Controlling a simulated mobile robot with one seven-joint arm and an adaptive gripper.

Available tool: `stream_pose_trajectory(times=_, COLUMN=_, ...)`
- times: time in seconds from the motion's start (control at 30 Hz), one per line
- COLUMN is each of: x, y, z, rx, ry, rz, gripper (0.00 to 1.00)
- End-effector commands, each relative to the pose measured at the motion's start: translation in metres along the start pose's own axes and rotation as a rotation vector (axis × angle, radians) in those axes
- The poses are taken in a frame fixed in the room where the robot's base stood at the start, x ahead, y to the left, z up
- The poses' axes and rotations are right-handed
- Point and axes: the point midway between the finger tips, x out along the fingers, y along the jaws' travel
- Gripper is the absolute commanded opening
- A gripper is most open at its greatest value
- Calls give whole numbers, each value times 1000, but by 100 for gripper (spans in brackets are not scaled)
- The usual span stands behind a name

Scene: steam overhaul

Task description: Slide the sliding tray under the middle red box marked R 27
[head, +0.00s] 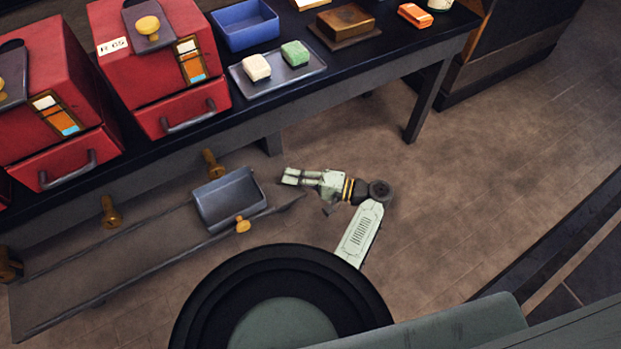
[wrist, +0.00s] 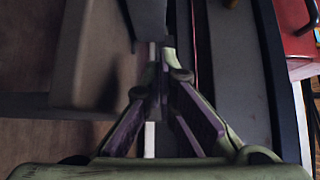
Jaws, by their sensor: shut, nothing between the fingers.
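The sliding tray (head: 222,212), an open blue-grey box with a yellow knob (head: 243,225) at its front, sits at the right part of a long rail track below the table edge. My gripper (head: 287,177) is shut and empty, just right of the tray, with its fingers pointing left toward it. In the wrist view the closed fingertips (wrist: 165,68) are in the centre; contact with the tray cannot be told. A red box (head: 60,115) at the left stands on the table, its label not visible. The R 27 marking is not readable anywhere.
A red box marked R 05 (head: 165,75) stands right of the other one. The rail track (head: 100,275) is empty left of the tray. Yellow pegs (head: 110,211) stick out along the table front. A table leg (head: 425,105) stands at the right; the floor there is clear.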

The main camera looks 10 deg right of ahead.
Motion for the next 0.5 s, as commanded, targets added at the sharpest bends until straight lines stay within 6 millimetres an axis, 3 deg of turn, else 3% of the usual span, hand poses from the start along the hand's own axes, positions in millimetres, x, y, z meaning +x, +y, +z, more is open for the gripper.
stream_pose_trajectory(times=0.1, x=23, y=-1, z=4, rx=3, ry=-3, rz=1, gripper=0)
stream_pose_trajectory(times=0.2, x=33, y=-1, z=16, rx=2, ry=-1, rz=1, gripper=0)
stream_pose_trajectory(times=0.5, x=46, y=0, z=28, rx=0, ry=1, rz=0, gripper=0)
